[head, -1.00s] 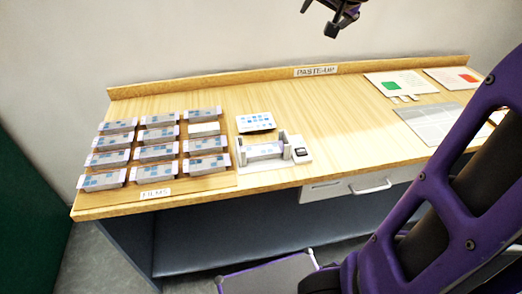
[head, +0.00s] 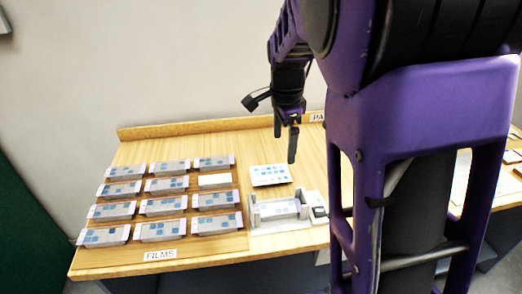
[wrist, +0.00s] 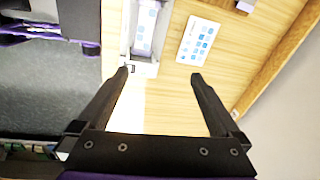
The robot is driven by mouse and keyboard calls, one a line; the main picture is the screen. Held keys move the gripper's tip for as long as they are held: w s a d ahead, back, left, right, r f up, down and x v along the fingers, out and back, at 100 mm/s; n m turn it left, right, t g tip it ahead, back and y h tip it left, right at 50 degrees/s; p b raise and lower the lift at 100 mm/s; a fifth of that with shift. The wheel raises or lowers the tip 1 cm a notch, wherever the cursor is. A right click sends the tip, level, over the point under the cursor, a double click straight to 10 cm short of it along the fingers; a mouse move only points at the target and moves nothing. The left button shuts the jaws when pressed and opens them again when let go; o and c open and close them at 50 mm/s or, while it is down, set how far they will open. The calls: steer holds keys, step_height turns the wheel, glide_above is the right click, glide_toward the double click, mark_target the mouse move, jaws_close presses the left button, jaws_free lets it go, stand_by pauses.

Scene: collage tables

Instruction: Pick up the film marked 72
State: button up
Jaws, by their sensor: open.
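Several films (head: 162,204) with pale ends and blue-grey squares lie in rows on a wooden board at the left in the head view. Their markings are too small to read, so I cannot tell which is marked 72. One slot in the top-right part of the rows holds a plain white piece (head: 214,181). Another film (head: 279,209) sits in a pale cradle (head: 255,215) right of the board. My gripper (head: 286,145) is open and empty, high above the table near the back. In the wrist view, my gripper (wrist: 161,76) shows its fingers spread, with nothing between them.
A white card with blue squares (head: 270,175) lies behind the cradle; it also shows in the wrist view (wrist: 198,41). A FILMS label (head: 160,255) is at the table's front edge. A raised wooden ledge (head: 190,127) runs along the back. My arm hides much of the right side.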

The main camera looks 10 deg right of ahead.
step_height(320, 180, down, 3)
steer(key=s+a+m+g, duration=0.1)
steer(key=a+m, duration=0.1)
steer(key=b, duration=0.2)
glide_above(275, 208)
steer(key=shift+y, duration=0.3)
step_height(275, 208, down, 11)
steer(key=shift+s+d+f, duration=0.1)
steer(key=shift+f, duration=0.05)
steer(key=shift+f+b, duration=0.6)
steer(key=shift+f, duration=2.4)
